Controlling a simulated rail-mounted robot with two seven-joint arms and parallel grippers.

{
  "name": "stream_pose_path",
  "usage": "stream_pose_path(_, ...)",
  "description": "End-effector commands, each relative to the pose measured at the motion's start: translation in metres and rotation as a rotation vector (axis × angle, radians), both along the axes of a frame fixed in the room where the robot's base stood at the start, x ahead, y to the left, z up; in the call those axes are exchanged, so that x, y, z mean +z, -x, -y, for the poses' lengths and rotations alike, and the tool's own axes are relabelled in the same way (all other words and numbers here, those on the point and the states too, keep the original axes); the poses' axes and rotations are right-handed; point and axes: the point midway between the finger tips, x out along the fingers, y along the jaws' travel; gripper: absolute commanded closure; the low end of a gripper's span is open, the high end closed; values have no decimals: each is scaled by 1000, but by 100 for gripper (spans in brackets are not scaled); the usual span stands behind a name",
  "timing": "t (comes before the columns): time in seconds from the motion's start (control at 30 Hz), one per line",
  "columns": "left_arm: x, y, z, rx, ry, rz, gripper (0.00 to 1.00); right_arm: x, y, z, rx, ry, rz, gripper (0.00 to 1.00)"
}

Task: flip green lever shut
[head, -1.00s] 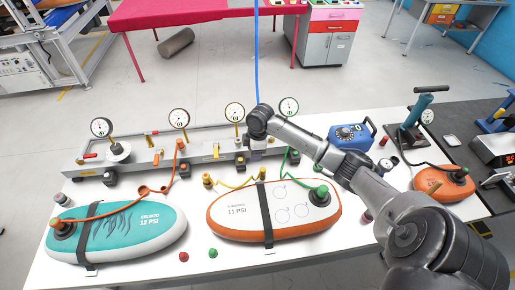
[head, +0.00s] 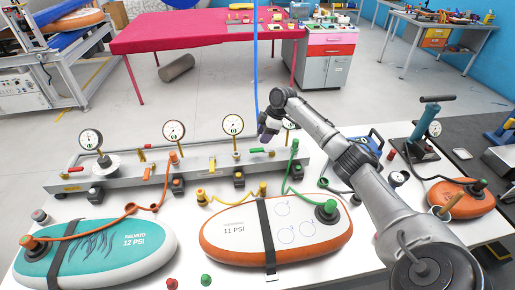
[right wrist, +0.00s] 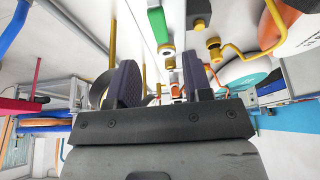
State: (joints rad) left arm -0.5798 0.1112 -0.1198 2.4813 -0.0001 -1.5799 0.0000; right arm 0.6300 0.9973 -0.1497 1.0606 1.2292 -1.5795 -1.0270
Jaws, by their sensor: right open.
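The green lever (head: 256,151) sits on the grey manifold rail (head: 120,181), towards its right end. Its handle lies roughly along the rail in the head view. A green handle (right wrist: 157,27) also shows in the right wrist view, beyond the fingertips. My right gripper (head: 267,133) hangs just above and behind the lever, apart from it as far as I can tell. In the right wrist view its two dark fingers (right wrist: 160,80) are spread with nothing between them. My left gripper is not in view.
Gauges such as this one (head: 233,125) rise from the rail. A green hose (head: 293,172) runs to the white-orange board (head: 240,243). A teal board (head: 95,250) lies left. A blue box (head: 365,146) stands behind my right arm.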

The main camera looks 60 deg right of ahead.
Motion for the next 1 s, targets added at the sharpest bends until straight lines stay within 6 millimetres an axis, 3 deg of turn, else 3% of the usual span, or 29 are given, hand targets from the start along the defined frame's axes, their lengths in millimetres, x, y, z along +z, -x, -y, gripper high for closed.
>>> stream_pose_path(0.2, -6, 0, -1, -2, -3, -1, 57, -35, -11, -10, 2, -2, 0, 54)
stream_pose_path(0.4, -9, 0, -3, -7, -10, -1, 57, -53, -16, -15, 0, 0, 0, 54)
stream_pose_path(0.9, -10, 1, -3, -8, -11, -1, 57, -61, -19, -17, 0, 1, -1, 54)
stream_pose_path(1.0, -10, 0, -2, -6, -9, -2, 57, -61, -19, -17, 0, 1, -1, 64)
